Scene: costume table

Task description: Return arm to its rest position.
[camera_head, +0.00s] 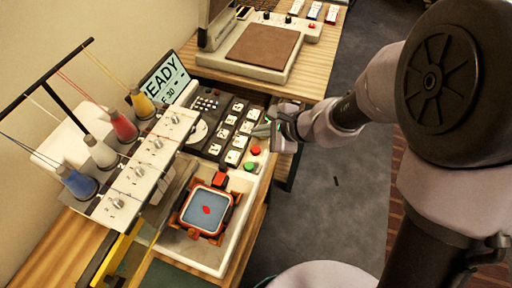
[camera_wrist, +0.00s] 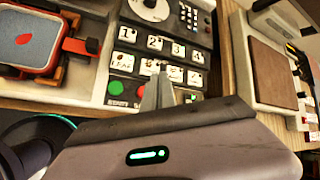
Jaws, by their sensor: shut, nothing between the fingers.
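My gripper (camera_head: 268,130) is shut and empty. It is at the right edge of the machine's keypad (camera_head: 232,130), above the green button (camera_head: 250,166) and red button (camera_head: 256,150) in the head view. In the wrist view my shut gripper fingers (camera_wrist: 163,88) overlap the lower keys of the keypad (camera_wrist: 165,50). I cannot tell whether the fingertips touch a key. My arm reaches in from the right, over the floor.
The embroidery machine has several thread cones (camera_head: 122,125), a screen reading "READY" (camera_head: 165,82) and a red hoop (camera_head: 207,210) with blue fabric and a red motif. A press with a brown pad (camera_head: 263,48) stands behind. The grey floor (camera_head: 345,200) at right is mostly clear.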

